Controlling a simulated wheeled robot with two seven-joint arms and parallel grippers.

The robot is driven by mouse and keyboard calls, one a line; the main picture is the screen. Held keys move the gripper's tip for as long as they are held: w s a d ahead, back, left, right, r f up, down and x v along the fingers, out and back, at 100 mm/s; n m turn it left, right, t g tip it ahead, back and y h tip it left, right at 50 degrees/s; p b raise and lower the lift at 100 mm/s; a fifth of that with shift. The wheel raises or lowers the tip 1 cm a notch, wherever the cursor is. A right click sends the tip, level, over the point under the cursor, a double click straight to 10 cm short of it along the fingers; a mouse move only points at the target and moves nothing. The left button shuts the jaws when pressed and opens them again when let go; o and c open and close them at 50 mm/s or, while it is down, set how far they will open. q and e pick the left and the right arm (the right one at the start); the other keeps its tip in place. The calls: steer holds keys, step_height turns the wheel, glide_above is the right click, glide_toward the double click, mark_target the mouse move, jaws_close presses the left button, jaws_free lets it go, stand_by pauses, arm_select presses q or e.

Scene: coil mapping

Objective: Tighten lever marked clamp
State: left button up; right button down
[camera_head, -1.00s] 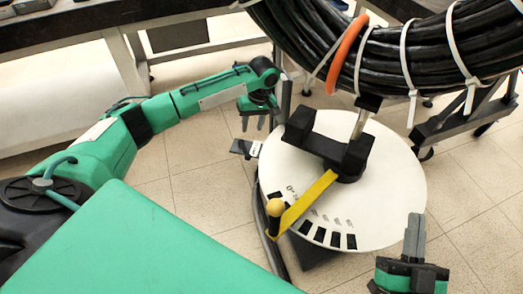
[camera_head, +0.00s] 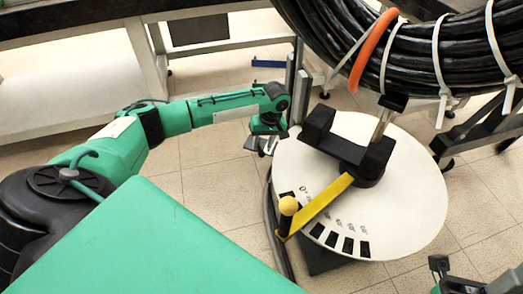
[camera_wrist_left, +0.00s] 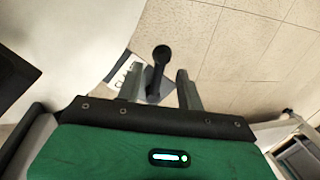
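A black lever with a round knob (camera_wrist_left: 161,52) shows in the left wrist view, in front of a pale plate with dark markings (camera_wrist_left: 124,74) too small to read. My left gripper (camera_wrist_left: 158,70) is open, with one finger on each side of the lever; I cannot tell whether they touch it. In the head view my left gripper (camera_head: 267,140) points down at the left edge of the round white disc and hides most of the lever. My right gripper (camera_head: 440,268) is only partly in view at the bottom right, and its fingers cannot be judged.
A grey upright post (camera_head: 294,80) stands close behind my left gripper.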

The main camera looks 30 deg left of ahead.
mark_target(261, 150)
arm_select(q)
steer(key=shift+s+a+f+b, duration=0.15)
steer(key=shift+f+b, duration=0.1)
steer(key=shift+f, duration=0.55)
steer(key=shift+s+a+f+b, duration=0.1)
steer(key=shift+f+b, duration=0.15)
steer(key=shift+f, duration=0.5)
jaws_close()
steer(key=shift+r+p, duration=0.15)
steer(key=shift+p, duration=0.7)
